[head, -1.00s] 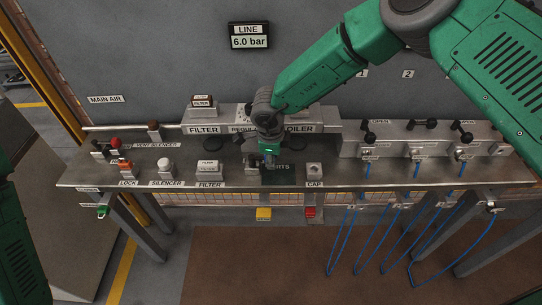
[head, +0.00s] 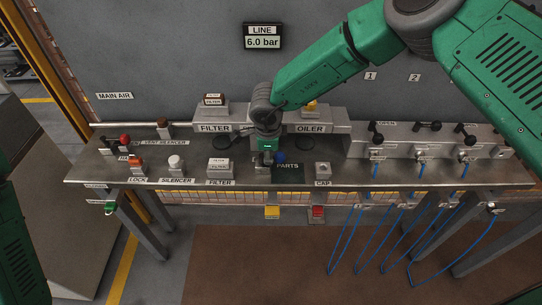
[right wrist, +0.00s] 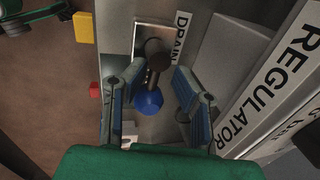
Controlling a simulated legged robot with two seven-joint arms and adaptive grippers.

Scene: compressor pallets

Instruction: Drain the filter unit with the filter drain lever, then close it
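The filter drain lever has a blue ball knob (right wrist: 148,102) on a dark stem below a plate labelled DRAIN in the right wrist view. In the head view the knob (head: 280,157) shows just right of my right gripper (head: 266,157). My right gripper (right wrist: 155,103) is open, with one blue-grey finger on each side of the knob. I cannot tell whether either finger touches it. The filter unit (head: 214,128), labelled FILTER, stands at the back of the bench with a dark bowl below.
The regulator label (right wrist: 305,88) is close beside the right finger in the wrist view. A PARTS mat (head: 290,175) and a CAP block (head: 323,171) are to the right. A second FILTER block (head: 220,168) is at the front. Several black valve levers stand farther right.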

